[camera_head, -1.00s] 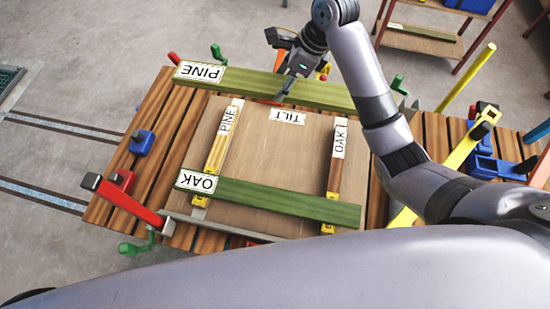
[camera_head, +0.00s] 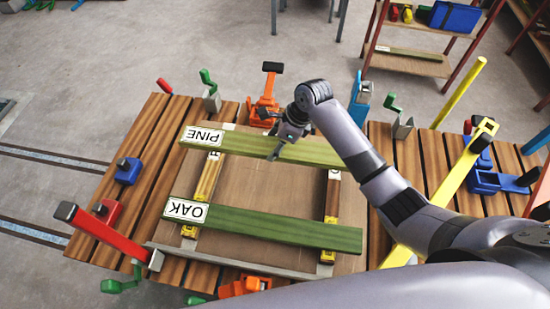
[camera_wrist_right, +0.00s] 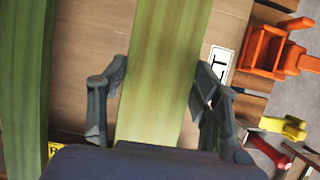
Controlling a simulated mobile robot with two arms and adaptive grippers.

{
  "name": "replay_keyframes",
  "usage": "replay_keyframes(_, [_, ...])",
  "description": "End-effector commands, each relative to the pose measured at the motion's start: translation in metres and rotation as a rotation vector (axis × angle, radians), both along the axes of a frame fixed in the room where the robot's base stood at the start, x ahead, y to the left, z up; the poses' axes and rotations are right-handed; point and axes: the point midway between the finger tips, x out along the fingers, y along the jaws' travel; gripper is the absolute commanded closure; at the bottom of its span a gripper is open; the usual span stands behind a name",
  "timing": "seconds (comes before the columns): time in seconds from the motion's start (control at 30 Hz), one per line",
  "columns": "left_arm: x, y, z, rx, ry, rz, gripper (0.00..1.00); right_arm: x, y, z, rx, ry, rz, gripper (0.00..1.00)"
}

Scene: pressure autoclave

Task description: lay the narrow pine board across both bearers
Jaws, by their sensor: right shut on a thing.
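The narrow green board labelled PINE (camera_head: 240,145) reaches over the far ends of both bearers. The left bearer (camera_head: 208,180) is light wood and the right bearer (camera_head: 332,200) is darker. My right gripper (camera_head: 276,150) is shut on the PINE board near its middle. In the right wrist view the board (camera_wrist_right: 165,70) runs between the two fingers (camera_wrist_right: 160,95). I cannot tell whether it touches the bearers or hangs just above them. A second green board labelled OAK (camera_head: 270,222) lies across the near ends. My left gripper is not in view.
A brown panel (camera_head: 270,185) lies under the bearers on the slatted bench (camera_head: 150,150). An orange clamp (camera_head: 265,105) stands behind the PINE board. A red clamp (camera_head: 105,230) is at the front left, and a yellow bar (camera_head: 440,185) is on the right.

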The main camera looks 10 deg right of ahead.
Motion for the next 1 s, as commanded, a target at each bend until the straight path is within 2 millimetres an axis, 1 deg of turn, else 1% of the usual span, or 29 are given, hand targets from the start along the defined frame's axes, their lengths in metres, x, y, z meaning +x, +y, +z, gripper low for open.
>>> replay_keyframes(0.03, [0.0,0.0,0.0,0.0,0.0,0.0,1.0,0.0,0.0,-0.01,0.001,0.0,-0.002,0.9])
replay_keyframes(0.1, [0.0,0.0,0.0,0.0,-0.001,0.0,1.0,0.0,0.0,-0.02,0.001,-0.001,-0.001,0.9])
replay_keyframes(0.33, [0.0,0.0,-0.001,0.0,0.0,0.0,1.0,0.001,0.0,-0.039,0.003,-0.002,-0.001,0.9])
replay_keyframes(0.5, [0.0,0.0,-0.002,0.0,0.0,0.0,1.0,0.001,0.0,-0.065,0.002,-0.001,0.0,0.9])
replay_keyframes(0.57, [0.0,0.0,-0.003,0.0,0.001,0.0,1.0,0.001,0.0,-0.07,0.002,-0.003,-0.002,0.9])
replay_keyframes(0.63, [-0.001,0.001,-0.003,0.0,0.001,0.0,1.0,0.001,0.0,-0.074,0.002,-0.003,-0.001,0.9])
replay_keyframes(1.0, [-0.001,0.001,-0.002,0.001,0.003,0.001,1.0,0.001,0.001,-0.077,0.003,-0.003,-0.002,0.9])
